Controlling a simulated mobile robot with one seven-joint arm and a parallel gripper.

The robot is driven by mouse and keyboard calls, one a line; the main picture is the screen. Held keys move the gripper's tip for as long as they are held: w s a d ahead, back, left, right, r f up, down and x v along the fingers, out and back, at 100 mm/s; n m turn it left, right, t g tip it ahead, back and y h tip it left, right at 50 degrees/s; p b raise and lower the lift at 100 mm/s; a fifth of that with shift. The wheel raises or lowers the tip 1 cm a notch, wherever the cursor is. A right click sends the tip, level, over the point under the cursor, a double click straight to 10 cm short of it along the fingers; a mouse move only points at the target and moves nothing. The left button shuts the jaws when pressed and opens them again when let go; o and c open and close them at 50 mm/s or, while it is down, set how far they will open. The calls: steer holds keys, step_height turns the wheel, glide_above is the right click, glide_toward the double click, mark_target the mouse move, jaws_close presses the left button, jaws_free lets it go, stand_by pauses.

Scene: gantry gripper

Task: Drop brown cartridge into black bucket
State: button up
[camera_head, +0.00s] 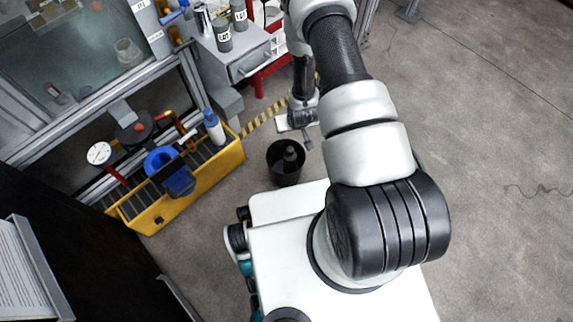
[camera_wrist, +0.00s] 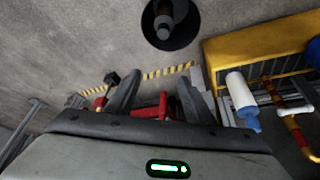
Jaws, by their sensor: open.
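The black bucket (camera_head: 274,168) stands on the floor left of my arm in the head view. A dark brown cartridge (camera_head: 290,156) shows inside its rim. In the wrist view the black bucket (camera_wrist: 186,36) is at the top, with the brown cartridge (camera_wrist: 163,18) inside its opening. My gripper (camera_wrist: 160,92) is open, its two dark fingers apart with nothing held between them. The bucket lies beyond the fingertips, apart from them. In the head view my gripper is small and partly hidden by the arm.
A yellow crate (camera_head: 150,221) with tools, a blue item and a white bottle (camera_head: 214,128) stands left of the bucket. It shows right of the bucket in the wrist view. A grey drawer cabinet (camera_head: 245,62) and red frame stand behind. Concrete floor is clear at right.

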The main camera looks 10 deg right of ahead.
steer(key=p+v, duration=0.2)
steer(key=v, duration=1)
steer(key=shift+p, duration=0.4)
